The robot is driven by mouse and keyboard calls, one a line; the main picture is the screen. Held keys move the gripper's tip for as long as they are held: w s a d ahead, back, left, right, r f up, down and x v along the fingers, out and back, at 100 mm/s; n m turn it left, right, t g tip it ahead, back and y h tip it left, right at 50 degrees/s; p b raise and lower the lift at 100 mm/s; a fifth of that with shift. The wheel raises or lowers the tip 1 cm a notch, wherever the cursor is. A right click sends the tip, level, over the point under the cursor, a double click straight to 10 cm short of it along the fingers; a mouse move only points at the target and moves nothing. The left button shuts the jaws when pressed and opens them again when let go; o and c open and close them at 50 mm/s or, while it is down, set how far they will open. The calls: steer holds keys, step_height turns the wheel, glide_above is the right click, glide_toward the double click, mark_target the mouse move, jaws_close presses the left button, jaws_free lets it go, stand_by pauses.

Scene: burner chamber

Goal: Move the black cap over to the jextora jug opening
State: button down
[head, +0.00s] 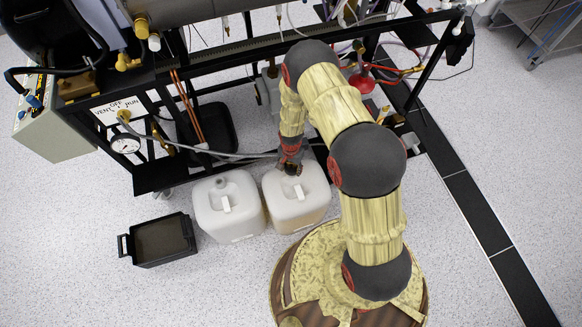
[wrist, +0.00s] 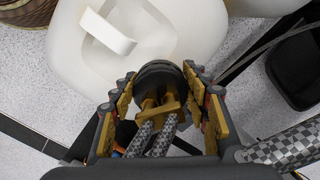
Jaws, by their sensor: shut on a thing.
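Two white jugs stand side by side on the floor, a left jug (head: 228,210) and a right jug (head: 300,203). I cannot read which is the jextora jug. My gripper (head: 292,169) is over the back part of the right jug. In the wrist view my gripper (wrist: 160,82) is shut on the round black cap (wrist: 158,70), with a finger on each side. The right jug (wrist: 160,40) with its white handle lies just beyond the cap. The cap and fingers hide the jug opening, so I cannot tell whether the cap touches it.
A black tray (head: 160,240) sits on the floor left of the jugs. A black-framed rig (head: 240,45) with hoses and a gauge (head: 125,143) stands close behind them. A grey hose passes near my gripper.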

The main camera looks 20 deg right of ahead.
steer(key=shift+f, duration=0.9)
steer(key=c, duration=0.9)
jaws_free()
step_height(320, 180, up, 12)
steer(key=shift+f, duration=0.1)
